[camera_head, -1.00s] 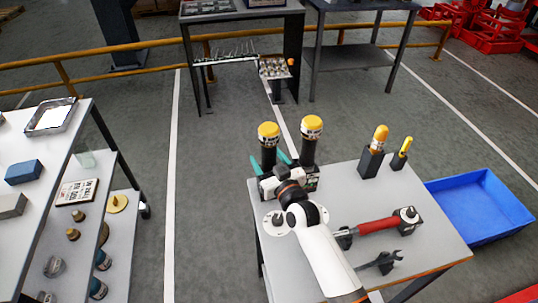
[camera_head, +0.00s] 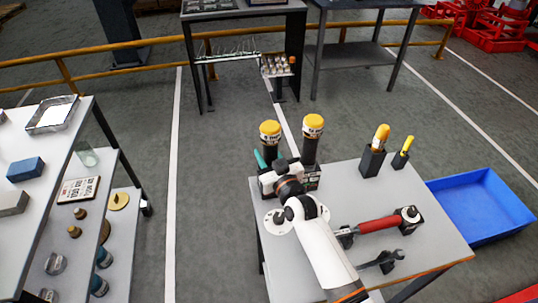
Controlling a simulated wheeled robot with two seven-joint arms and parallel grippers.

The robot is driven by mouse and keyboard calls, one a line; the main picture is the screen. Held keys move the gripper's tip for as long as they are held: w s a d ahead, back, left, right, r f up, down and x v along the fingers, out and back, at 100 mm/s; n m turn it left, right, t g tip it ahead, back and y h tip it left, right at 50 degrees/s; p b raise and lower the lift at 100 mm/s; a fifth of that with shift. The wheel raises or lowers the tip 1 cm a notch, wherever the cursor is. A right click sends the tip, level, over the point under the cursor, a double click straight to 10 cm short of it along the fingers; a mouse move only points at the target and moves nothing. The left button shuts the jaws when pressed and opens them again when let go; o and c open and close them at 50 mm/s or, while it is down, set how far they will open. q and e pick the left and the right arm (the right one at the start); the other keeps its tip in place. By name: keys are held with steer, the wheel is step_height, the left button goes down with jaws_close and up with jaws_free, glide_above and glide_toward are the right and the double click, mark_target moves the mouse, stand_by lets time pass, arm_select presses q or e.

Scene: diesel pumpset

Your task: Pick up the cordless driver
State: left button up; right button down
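No tool shows plainly as the cordless driver. Two black cylinders with yellow tops, a left one (camera_head: 270,130) and a right one (camera_head: 313,125), stand upright in a dark holder at the table's back left corner. A teal piece (camera_head: 260,158) shows just left of the left cylinder's base; I cannot tell what it belongs to. My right arm comes in from the bottom. Its white and black gripper (camera_head: 279,176) is in front of the cylinders, and its fingers are mostly hidden, so contact and opening cannot be told. My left gripper is out of view.
The grey table (camera_head: 340,190) also holds a yellow-orange tool (camera_head: 381,137) in a black block, a smaller yellow-handled tool (camera_head: 404,150), a red-handled tool (camera_head: 378,225) and a dark wrench (camera_head: 384,260). A blue bin (camera_head: 480,205) lies right. A shelved bench (camera_head: 20,240) stands left.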

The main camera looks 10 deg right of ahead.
steer(key=shift+r, duration=0.2)
step_height(320, 180, up, 18)
glide_above(268, 121)
steer(key=shift+a+f, duration=0.1)
stand_by(0.4)
steer(key=c, duration=1.5)
jaws_free()
jaws_close()
